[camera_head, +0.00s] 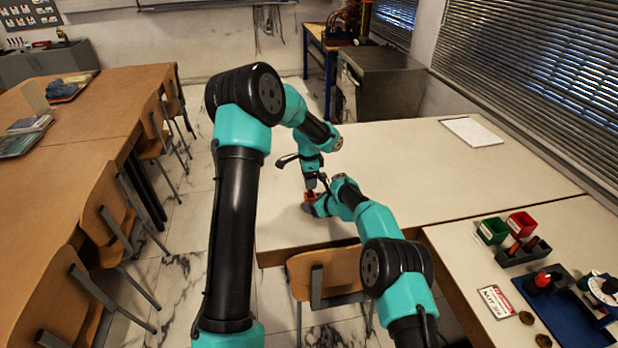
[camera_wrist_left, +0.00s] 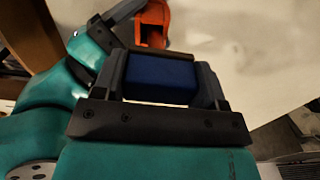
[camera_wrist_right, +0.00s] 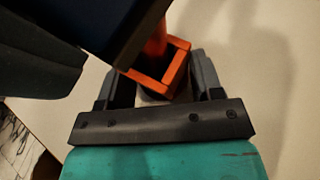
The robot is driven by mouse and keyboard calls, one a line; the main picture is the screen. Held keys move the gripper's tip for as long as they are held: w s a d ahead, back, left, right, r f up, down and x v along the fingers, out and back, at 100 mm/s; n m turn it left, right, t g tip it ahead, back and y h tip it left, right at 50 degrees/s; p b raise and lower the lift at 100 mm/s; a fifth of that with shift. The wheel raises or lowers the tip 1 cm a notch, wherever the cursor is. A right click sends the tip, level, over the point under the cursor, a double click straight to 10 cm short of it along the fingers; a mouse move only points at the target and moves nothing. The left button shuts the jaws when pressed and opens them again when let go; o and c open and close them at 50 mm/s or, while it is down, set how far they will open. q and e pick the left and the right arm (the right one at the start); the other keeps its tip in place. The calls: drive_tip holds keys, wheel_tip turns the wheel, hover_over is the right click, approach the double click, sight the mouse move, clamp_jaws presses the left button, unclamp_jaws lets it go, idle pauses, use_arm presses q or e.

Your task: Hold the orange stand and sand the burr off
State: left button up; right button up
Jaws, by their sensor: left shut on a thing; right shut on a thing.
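The orange stand (camera_head: 310,196) is near the front edge of the pale table. In the right wrist view it is an orange open-topped frame (camera_wrist_right: 176,72) with an orange upright part, between the fingers of my right gripper (camera_wrist_right: 158,80). That gripper (camera_head: 318,207) is shut on it. My left gripper (camera_wrist_left: 160,68), seen also in the head view (camera_head: 311,184), is shut on a dark blue block (camera_wrist_left: 160,82). The block is close beside the orange stand (camera_wrist_left: 152,22) and covers part of it in the right wrist view. I cannot make out the burr, nor whether block and stand touch.
The pale table (camera_head: 400,165) is mostly bare, with a white sheet (camera_head: 471,131) at the back right. Green (camera_head: 492,231) and red (camera_head: 521,224) bins and a blue tray (camera_head: 565,320) are on the right. A wooden chair (camera_head: 330,272) stands at the front edge.

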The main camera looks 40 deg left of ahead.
sight(311, 199)
use_arm(q)
drive_tip(key=shift+s+d+f, duration=0.15)
drive_tip(key=shift+s+d, duration=0.8)
drive_tip(key=shift+d, duration=0.3)
use_arm(e)
drive_tip(key=shift+f, duration=0.1)
use_arm(q)
drive_tip(key=shift+w+a, duration=0.5)
drive_tip(key=shift+a, duration=0.2)
drive_tip(key=shift+w+a, duration=0.45)
drive_tip(key=shift+a, duration=0.2)
drive_tip(key=shift+d, duration=0.1)
drive_tip(key=shift+s+d, duration=0.5)
drive_tip(key=shift+d, duration=0.1)
drive_tip(key=r, duration=0.1)
drive_tip(key=s+d+r, duration=0.1)
drive_tip(key=r, duration=0.1)
drive_tip(key=d+r, duration=0.1)
drive_tip(key=r, duration=0.1)
drive_tip(key=shift+s+d+r, duration=0.1)
drive_tip(key=shift+s+d, duration=0.05)
drive_tip(key=shift+s, duration=0.15)
